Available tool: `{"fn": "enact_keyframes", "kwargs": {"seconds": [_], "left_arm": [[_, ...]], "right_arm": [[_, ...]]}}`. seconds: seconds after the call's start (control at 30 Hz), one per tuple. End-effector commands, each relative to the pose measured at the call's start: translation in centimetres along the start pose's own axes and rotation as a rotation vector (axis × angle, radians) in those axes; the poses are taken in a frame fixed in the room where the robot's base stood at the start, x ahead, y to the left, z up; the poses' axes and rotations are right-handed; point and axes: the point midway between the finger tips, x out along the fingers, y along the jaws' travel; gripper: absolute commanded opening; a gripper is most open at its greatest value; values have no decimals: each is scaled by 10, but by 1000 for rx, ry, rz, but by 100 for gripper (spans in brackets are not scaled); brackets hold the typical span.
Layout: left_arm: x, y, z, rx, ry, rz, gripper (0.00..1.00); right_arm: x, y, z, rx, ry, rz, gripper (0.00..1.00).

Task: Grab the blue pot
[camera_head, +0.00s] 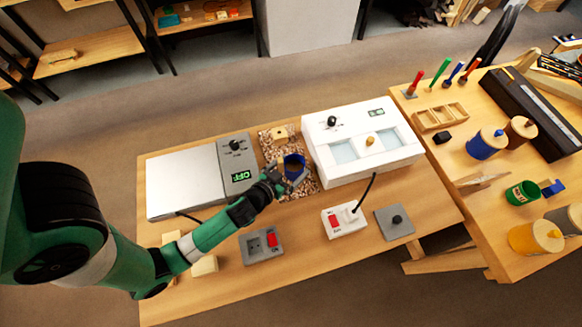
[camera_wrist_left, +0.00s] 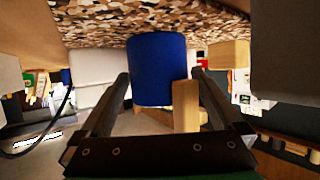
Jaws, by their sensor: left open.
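A blue pot (camera_head: 295,166) sits on the brown speckled mat in the middle of the bench, its upper edge showing as a ring. My left gripper (camera_head: 277,178) is at its near left side, with the jaws open. In the left wrist view, the blue pot (camera_wrist_left: 157,70) stands between the spread fingertips of the left gripper (camera_wrist_left: 160,76). A pale wooden piece (camera_wrist_left: 186,105) is in front of the pot's right part there. I cannot tell whether either finger touches the pot. My right gripper is not in view.
A white box with two windows (camera_head: 398,165) stands close right of the mat (camera_head: 305,187). A grey unit with a green display (camera_head: 238,163) is to the left. A white switch box (camera_head: 342,221) is in front. Another blue pot, lidded (camera_head: 481,148), stands on the right table.

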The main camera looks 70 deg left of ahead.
Motion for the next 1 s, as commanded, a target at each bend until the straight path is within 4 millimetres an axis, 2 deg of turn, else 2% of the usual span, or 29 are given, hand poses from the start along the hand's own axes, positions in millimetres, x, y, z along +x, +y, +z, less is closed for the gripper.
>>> {"fn": "enact_keyframes", "kwargs": {"seconds": [0.13, 0.5, 0.53, 0.83, 1.0], "left_arm": [[0, 0, 0, 0, 0, 0, 98], [-1, 0, 0, 0, 0, 0, 32], [-1, 0, 0, 0, 0, 0, 28], [-2, 0, -4, 1, 1, 1, 28], [-9, 2, -21, 2, 1, 4, 28]], "right_arm": [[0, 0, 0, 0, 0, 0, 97], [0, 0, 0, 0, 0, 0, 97], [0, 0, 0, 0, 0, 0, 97], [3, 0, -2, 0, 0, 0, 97], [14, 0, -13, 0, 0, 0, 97]]}}
